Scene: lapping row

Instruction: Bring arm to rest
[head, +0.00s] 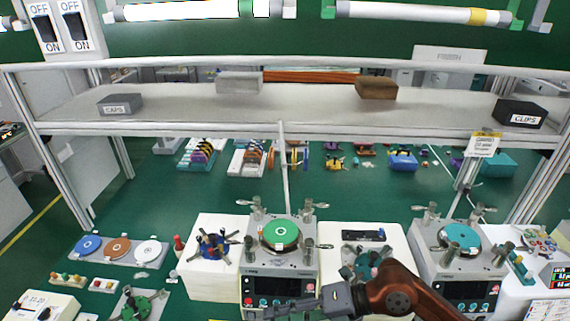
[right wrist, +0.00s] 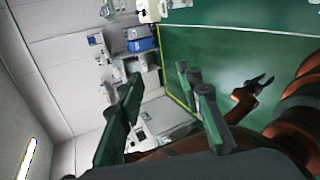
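My right arm (head: 395,290), orange-brown, comes in at the bottom right of the head view. Its grey gripper (head: 300,306) points left, in front of the middle lapping machine (head: 280,262); its fingertips are hard to make out there. In the right wrist view the right gripper (right wrist: 158,75) has its two dark green fingers wide apart, with nothing between them. A second dark gripper (right wrist: 258,82) on an orange arm shows at the right of that view. I take it as my left gripper; its fingers are spread and empty. It is not seen in the head view.
A second lapping machine (head: 460,250) stands at the right. A shelf (head: 200,108) with grey and brown blocks and labelled boxes spans above the bench. A tray of discs (head: 118,248) lies at the left. Green floor (right wrist: 235,50) is open in the right wrist view.

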